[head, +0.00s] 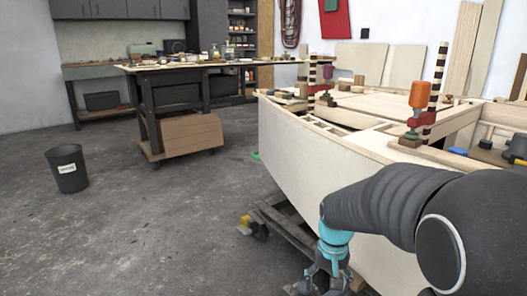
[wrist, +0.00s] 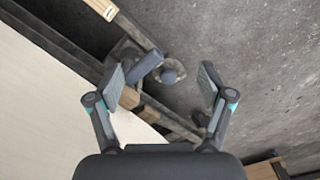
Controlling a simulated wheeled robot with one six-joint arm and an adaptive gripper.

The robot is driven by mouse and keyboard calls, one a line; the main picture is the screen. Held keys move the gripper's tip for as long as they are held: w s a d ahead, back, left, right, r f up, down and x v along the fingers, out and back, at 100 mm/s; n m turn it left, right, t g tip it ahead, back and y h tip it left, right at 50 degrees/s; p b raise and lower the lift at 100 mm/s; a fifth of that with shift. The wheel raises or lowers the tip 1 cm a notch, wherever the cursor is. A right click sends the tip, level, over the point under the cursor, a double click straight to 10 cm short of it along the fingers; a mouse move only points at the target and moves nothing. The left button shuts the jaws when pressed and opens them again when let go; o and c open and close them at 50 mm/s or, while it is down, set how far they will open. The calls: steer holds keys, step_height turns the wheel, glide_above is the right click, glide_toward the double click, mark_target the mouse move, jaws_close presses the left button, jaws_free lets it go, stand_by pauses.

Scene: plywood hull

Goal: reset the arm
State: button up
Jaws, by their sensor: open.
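My gripper (head: 327,283) hangs low at the bottom of the head view, at the end of my bent arm, beside the hull's near side. Its fingertips are partly cut off by the frame edge there. In the wrist view my gripper (wrist: 160,80) shows both fingers spread wide, with nothing held between them. The pale plywood hull (head: 305,155) stands on the right in the head view. Its pale panel (wrist: 50,110) fills the left of the wrist view.
A dark wooden cradle (head: 285,228) with a yellow-ended part (head: 245,222) lies under the hull. A black bin (head: 67,170) stands at left. A workbench (head: 150,85) stands at the back. An orange-topped tool (head: 419,95) sits on the hull.

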steer(key=s+r+n+t+p, duration=0.1)
steer(key=s+r+t+p, duration=0.4)
steer(key=s+r, duration=1.3)
steer(key=shift+s+p, duration=0.3)
steer(key=shift+s, duration=0.15)
steer(key=shift+c, duration=0.3)
